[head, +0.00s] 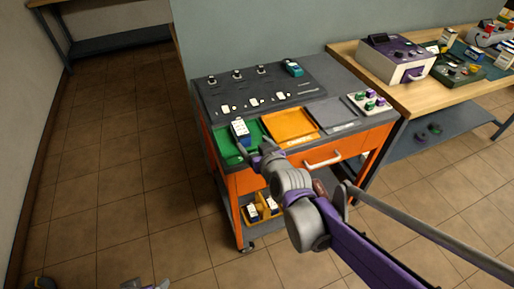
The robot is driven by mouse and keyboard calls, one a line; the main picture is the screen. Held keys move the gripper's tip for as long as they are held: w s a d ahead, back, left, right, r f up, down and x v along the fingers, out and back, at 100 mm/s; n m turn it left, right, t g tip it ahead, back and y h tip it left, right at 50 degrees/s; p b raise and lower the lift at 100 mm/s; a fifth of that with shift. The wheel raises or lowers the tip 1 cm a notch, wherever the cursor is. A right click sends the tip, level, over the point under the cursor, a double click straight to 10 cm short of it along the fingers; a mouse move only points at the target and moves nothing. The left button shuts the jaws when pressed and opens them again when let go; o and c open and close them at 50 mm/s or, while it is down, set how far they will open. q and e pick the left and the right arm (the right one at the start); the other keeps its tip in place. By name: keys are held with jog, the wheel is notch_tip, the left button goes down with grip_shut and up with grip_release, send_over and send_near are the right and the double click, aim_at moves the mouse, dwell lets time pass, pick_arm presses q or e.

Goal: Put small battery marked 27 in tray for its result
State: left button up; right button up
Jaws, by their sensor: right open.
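A small white and blue battery (240,129) is at the far side of the green tray (225,151) on the cart; its marking is too small to read. My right gripper (254,151) is open, just in front of the battery and over the green tray. I cannot tell whether a finger touches the battery. An orange tray (289,124) with white lettering and a grey tray (332,114) lie to the right, both empty. A grey and purple part, probably my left gripper (146,285), is cut off at the bottom edge.
A dark test panel (258,90) on the cart's back carries several posts and a teal battery (292,68). More batteries lie in a yellow bin (262,212) below.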

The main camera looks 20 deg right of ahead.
jog(key=s+f+g, duration=0.4)
jog(key=s+f, duration=0.1)
jog(key=s, duration=0.7)
jog(key=s+f+g, duration=0.4)
jog(key=s+f, duration=0.2)
jog(key=s, duration=0.7)
jog(key=shift+f+g, duration=0.2)
jog(key=shift+g, duration=0.1)
jog(key=shift+r, duration=0.1)
notch_tip(320, 180, up, 6)
jog(key=w+p, duration=0.1)
jog(key=p, duration=0.4)
jog(key=shift+w+r+p, duration=0.15)
jog(key=shift+p, duration=0.2)
